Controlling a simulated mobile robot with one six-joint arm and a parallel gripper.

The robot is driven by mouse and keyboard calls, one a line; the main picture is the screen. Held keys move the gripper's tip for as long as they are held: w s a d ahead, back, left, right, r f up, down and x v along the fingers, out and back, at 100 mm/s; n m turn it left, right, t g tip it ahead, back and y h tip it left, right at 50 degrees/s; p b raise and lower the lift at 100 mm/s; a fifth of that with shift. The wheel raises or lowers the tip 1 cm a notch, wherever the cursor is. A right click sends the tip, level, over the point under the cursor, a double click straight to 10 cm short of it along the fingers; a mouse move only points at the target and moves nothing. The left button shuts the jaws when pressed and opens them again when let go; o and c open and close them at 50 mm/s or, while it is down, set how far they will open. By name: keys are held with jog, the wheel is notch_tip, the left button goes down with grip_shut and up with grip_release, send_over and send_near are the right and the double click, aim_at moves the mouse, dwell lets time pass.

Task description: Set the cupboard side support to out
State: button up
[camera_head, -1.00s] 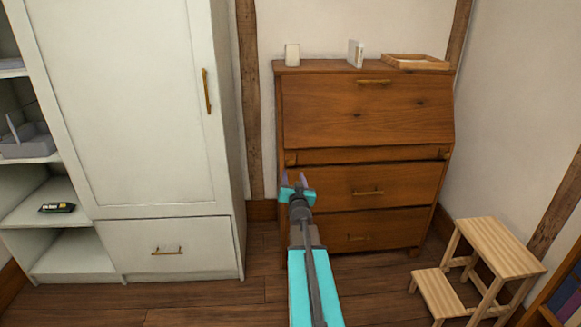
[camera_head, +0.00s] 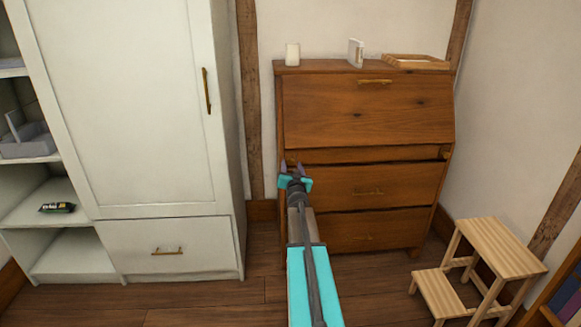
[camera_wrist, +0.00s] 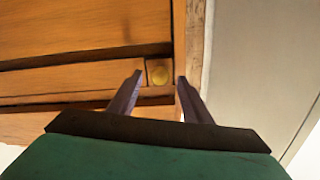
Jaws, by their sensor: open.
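The brown wooden fall-front cupboard (camera_head: 365,110) stands against the wall with its sloped front closed. A matching support (camera_head: 445,154) is at the right end. My gripper (camera_head: 291,168) is open and empty, right at the left support, partly hiding it in the head view.
A tall white wardrobe (camera_head: 130,110) with open shelves stands close on the left. A wooden step stool (camera_head: 495,250) is at the right front. A white cup, a small white upright item and a wooden tray (camera_head: 415,61) stand on top. Floor in front is clear.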

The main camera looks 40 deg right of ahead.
jog(key=shift+w+d, duration=0.4)
jog(key=shift+w, duration=0.1)
grip_shut()
jog(key=shift+a, duration=0.2)
